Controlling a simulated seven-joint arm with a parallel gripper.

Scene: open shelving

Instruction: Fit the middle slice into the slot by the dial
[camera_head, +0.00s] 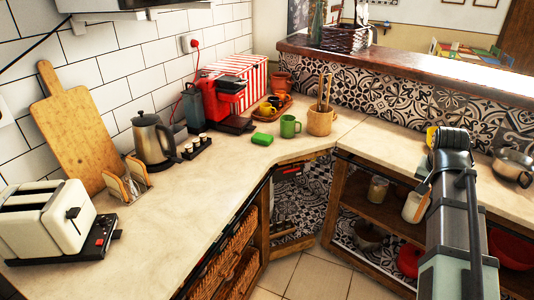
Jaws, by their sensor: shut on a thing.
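The white toaster (48,222) stands at the left front of the counter, with two long dark slots in its top. A black lever (73,213) is on its right end, and a black base panel (100,236) with small red marks juts out below; I cannot make out the dial clearly. A small rack (127,183) behind the toaster holds upright brown slices, with a gap between them. I cannot tell whether a middle slice stands there. My arm rises at the right, far from the toaster and rack; my gripper's fingers do not show.
A steel kettle (153,140) and cutting board (70,125) stand behind the rack. The counter right of the toaster is clear.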

